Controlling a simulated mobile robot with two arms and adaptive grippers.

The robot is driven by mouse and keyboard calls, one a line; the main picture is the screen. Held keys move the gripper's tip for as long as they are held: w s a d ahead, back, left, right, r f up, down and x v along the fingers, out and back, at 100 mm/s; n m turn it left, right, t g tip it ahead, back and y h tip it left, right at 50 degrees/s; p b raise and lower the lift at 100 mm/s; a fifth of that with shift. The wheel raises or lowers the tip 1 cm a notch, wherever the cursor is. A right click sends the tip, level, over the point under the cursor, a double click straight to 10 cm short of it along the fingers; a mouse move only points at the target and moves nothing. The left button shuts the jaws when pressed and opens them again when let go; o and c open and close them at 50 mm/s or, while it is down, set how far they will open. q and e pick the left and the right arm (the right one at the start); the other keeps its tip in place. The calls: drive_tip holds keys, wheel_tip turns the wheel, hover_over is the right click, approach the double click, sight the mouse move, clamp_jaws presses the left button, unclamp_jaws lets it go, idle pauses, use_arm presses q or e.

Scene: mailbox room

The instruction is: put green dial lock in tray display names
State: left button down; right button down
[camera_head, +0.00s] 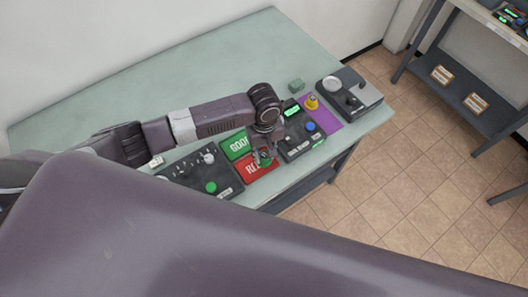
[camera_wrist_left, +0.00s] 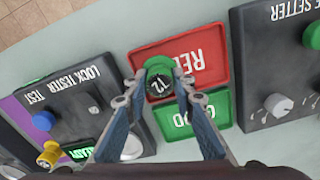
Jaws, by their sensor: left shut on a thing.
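The green dial lock (camera_wrist_left: 158,65) has a black numbered dial face. It sits between the fingertips of my left gripper (camera_wrist_left: 160,84), which is shut on it. In the head view the left gripper (camera_head: 263,157) reaches down over the trays and partly hides the lock. The red tray (camera_wrist_left: 205,50), lettered "RE…", lies under and beside the lock. The green tray (camera_wrist_left: 212,118), lettered "GOOD", adjoins it. I cannot tell whether the lock touches a tray. My right gripper is out of view.
A dark setter panel (camera_head: 202,171) with knobs and a green button stands left of the trays. The table's (camera_head: 190,75) back left is clear.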

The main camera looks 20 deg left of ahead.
use_arm(q)
drive_tip(key=shift+f, duration=0.15)
drive_tip(key=c, duration=1.5)
unclamp_jaws()
drive_tip(key=shift+c, duration=0.2)
drive_tip(key=shift+o, duration=0.4)
drive_tip(key=shift+o, duration=0.8)
